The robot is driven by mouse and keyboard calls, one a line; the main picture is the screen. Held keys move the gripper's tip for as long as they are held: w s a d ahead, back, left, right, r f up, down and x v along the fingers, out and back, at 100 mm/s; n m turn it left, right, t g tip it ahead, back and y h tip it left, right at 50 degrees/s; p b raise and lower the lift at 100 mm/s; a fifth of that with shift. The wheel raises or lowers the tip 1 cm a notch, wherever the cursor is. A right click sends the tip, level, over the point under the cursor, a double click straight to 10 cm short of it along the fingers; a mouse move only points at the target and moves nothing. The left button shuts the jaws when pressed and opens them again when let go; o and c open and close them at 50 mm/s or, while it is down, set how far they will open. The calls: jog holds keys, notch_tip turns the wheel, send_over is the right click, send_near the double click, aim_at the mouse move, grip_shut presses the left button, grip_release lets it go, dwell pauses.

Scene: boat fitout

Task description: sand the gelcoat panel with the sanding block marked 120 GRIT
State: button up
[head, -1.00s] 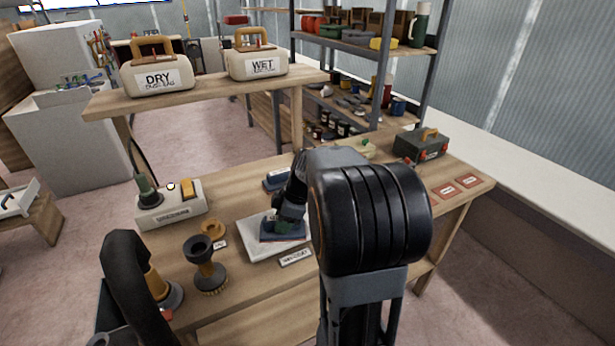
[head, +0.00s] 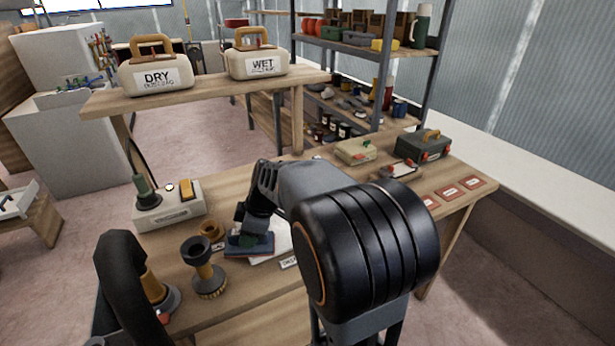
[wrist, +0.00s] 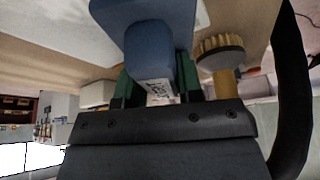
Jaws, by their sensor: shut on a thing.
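My gripper (head: 250,228) is shut on a blue sanding block (head: 262,248), gripped between its green finger pads. In the wrist view the block (wrist: 155,45) has a small white label, too unclear to read. The white gelcoat panel (head: 283,238) lies flat on the bench, partly hidden by my arm and the block. The block is over the panel's left part. I cannot tell whether it touches the surface. The panel (wrist: 55,14) also shows in the wrist view.
A brush (head: 207,275) stands close left of the panel. A white switch box (head: 170,208) is behind it. Cases marked DRY (head: 157,78) and WET (head: 258,65) stand on the raised shelf. A green toolbox (head: 422,146) and red cards (head: 450,192) lie right.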

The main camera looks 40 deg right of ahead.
jog(key=shift+a, duration=0.45)
jog(key=shift+w+a+r+p, duration=0.1)
jog(key=shift+r+p, duration=0.15)
jog(key=shift+p, duration=0.1)
notch_tip(320, 180, up, 2)
jog(key=shift+r+p, duration=0.1)
jog(key=shift+p, duration=0.2)
jog(key=shift+r+p, duration=1.7)
jog(key=shift+r, duration=1)
